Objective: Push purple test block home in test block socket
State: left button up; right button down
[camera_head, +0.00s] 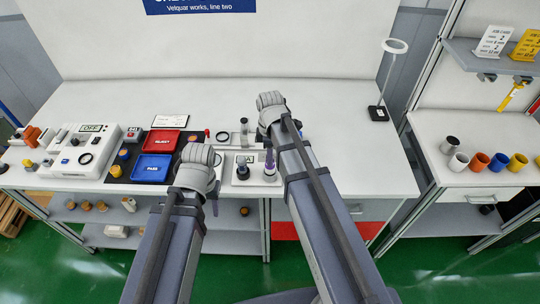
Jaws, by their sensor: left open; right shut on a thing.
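A purple test block (270,158) shows as a small upright piece at the right end of a pale fixture board marked "A" (228,171). It stands over a light base there, which looks like the test block socket (269,177); how deep it sits cannot be told. My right gripper (268,140) is above it, pointing down and shut on the block; its hand hides most of the fingers. My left gripper (213,193) is open and empty, to the left of the board near the table's front edge.
A red tray (162,135) and a blue tray (140,168) lie left of my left gripper. A white device marked "OFF" (72,160) stands further left. A lamp (378,112) stands at the back right. The table right of my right arm is clear.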

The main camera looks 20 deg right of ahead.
jog(key=shift+f+b, duration=1.45)
jog(key=shift+f, duration=0.1)
jog(key=c, duration=0.5)
grip_release()
notch_tip(320, 180, up, 8)
jog(key=p, duration=0.8)
jog(key=shift+f, duration=0.1)
jog(key=s+a+f+m+h+b, duration=0.1)
jog(key=s+a+f+m+b, duration=0.2)
jog(key=s+a+m, duration=0.7)
jog(key=s+m, duration=0.1)
jog(key=s, duration=0.3)
jog(key=shift+s+a, duration=0.15)
jog(key=shift+a, duration=0.05)
